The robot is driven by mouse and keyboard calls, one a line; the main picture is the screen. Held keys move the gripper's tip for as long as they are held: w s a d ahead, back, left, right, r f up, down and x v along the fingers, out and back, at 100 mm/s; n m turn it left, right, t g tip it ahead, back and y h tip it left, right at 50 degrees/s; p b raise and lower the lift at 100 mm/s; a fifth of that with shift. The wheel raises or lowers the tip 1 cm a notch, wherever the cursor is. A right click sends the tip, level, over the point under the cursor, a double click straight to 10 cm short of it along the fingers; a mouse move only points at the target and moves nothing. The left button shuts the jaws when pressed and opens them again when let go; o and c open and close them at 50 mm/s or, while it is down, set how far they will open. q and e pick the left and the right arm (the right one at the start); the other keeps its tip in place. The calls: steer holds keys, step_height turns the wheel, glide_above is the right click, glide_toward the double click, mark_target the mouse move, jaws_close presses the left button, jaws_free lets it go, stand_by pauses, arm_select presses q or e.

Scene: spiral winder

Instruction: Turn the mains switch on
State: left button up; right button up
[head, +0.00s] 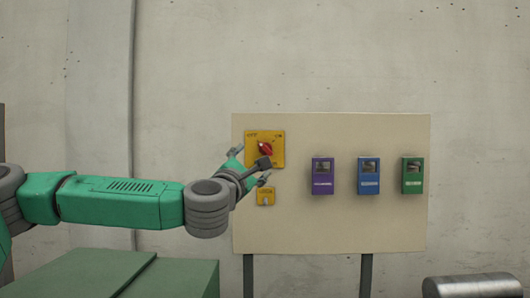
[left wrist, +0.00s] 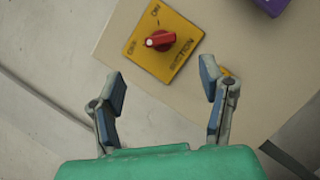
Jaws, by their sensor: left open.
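A red rotary switch (head: 265,149) sits on a yellow plate (head: 278,136) at the upper left of the beige panel. OFF is marked at its upper left and ON at its upper right. In the left wrist view the red knob (left wrist: 160,40) has its white-marked end toward OFF; lettering on the plate looks like SUCTION. My left gripper (head: 252,165) is open and empty in front of the plate's lower part. In the left wrist view its fingertips (left wrist: 163,84) are spread below the knob, apart from it. My right gripper is out of view.
A small yellow plate marked LOCK (head: 266,197) is below the switch. Purple (head: 322,176), blue (head: 368,176) and green (head: 412,176) boxes are on the panel (head: 330,225) to the right. A green cabinet (head: 170,278) is lower left, a metal cylinder (head: 475,286) lower right.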

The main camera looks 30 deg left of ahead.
mark_target(265, 150)
arm_select(q)
steer(key=p+x, duration=0.1)
steer(key=x, duration=1.1)
steer(key=shift+d+p, duration=0.1)
steer(key=shift+p, duration=0.2)
steer(key=shift+s, duration=0.1)
steer(key=shift+f, duration=0.1)
steer(key=c, duration=1.2)
